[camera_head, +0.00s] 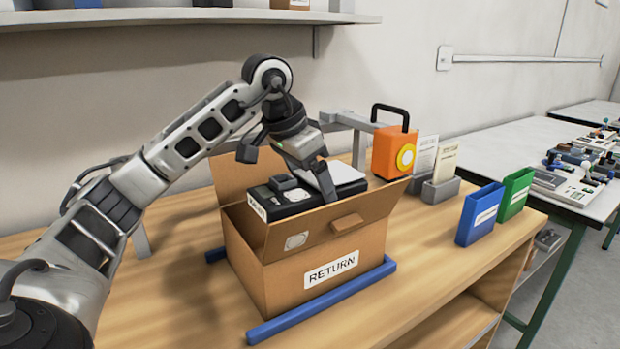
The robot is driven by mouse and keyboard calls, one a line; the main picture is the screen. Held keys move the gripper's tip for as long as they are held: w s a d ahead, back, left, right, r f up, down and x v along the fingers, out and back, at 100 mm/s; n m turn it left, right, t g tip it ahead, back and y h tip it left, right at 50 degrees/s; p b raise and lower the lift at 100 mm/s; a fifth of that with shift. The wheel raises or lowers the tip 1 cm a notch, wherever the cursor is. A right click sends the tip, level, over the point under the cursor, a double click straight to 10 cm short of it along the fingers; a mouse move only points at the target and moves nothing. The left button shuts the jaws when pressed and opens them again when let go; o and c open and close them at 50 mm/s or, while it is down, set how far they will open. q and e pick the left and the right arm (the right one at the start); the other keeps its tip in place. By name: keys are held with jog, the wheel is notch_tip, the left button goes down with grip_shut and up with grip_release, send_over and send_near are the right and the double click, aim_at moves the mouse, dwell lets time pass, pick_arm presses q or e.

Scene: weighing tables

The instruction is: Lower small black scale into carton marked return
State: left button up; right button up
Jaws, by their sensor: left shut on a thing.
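The small black scale (292,208) is at the mouth of the open brown carton marked RETURN (318,287) on the wooden table. It has a pale plate on top and a small white label at its left end. Its lower part is hidden by the carton's front flap, so I cannot tell whether it touches the bottom. My left gripper (290,172) reaches in from the upper left and is shut on the scale. The far fingertip contact is partly hidden. My right gripper is not in view.
Blue rails (325,302) lie beside the carton. An orange device with a black handle (392,152) stands behind it to the right, near card holders (440,190). Blue (478,214) and green (514,194) bins stand at the table's right edge. The front right tabletop is clear.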

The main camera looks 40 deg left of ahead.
pick_arm(q)
notch_tip(320, 180, down, 2)
jog(key=shift+f+b, duration=0.15)
jog(key=shift+b, duration=0.65)
jog(key=shift+f, duration=0.35)
jog(key=shift+f+b, duration=0.4)
jog(key=shift+b, duration=0.1)
notch_tip(320, 180, down, 7)
jog(key=b, duration=0.5)
jog(key=shift+f, duration=0.2)
jog(key=shift+f+b, duration=0.75)
jog(key=shift+f, duration=0.2)
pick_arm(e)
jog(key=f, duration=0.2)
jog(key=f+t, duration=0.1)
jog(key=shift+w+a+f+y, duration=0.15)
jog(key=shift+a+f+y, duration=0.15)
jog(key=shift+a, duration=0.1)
pick_arm(q)
jog(key=shift+f, duration=0.25)
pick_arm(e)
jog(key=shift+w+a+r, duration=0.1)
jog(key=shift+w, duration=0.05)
